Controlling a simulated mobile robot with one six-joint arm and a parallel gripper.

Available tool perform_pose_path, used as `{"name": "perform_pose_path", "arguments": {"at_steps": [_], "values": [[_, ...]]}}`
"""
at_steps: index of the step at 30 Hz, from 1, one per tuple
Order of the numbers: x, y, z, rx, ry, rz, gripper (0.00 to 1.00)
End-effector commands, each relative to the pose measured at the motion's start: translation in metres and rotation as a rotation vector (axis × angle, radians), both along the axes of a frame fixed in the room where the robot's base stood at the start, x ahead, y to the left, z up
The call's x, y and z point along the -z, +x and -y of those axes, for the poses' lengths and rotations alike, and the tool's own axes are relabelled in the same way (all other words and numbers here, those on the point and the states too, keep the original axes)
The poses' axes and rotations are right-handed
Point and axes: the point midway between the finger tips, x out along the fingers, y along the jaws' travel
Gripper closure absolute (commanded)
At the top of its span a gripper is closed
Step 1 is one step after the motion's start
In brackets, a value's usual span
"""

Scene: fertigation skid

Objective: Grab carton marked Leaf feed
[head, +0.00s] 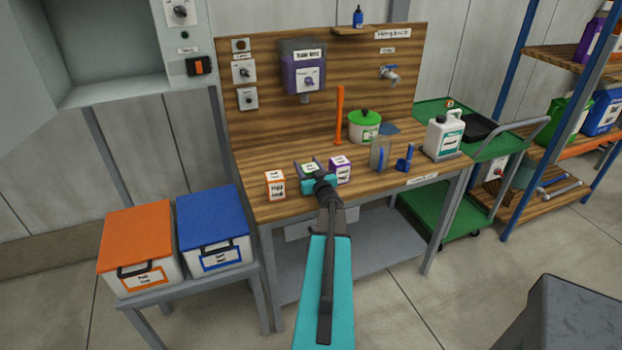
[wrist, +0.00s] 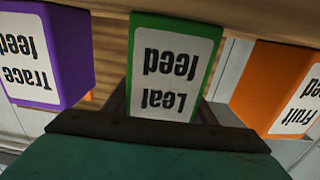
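The Leaf feed carton (head: 309,168) is a small green box with a white label, near the front edge of the wooden bench. In the wrist view the Leaf feed carton (wrist: 172,70) is in the middle, its label upside down. My gripper (head: 313,179) is at the carton's front side. In the wrist view my gripper (wrist: 168,108) is open, with its dark fingers apart at the carton's left and right sides. I cannot tell whether they touch it. The carton hides part of the fingers.
The orange Fruit feed carton (head: 275,186) and purple Trace feed carton (head: 340,169) stand close on either side. A clear jug (head: 379,154), a green-lidded pot (head: 364,126) and a white canister (head: 444,136) are farther right. Orange-lidded (head: 138,235) and blue-lidded (head: 212,217) boxes stand left of the bench.

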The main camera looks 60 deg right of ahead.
Motion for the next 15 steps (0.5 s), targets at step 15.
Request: {"name": "perform_pose_path", "arguments": {"at_steps": [15], "values": [[-0.0046, 0.0000, -0.0001, 0.000, 0.000, 0.001, 0.82]]}}
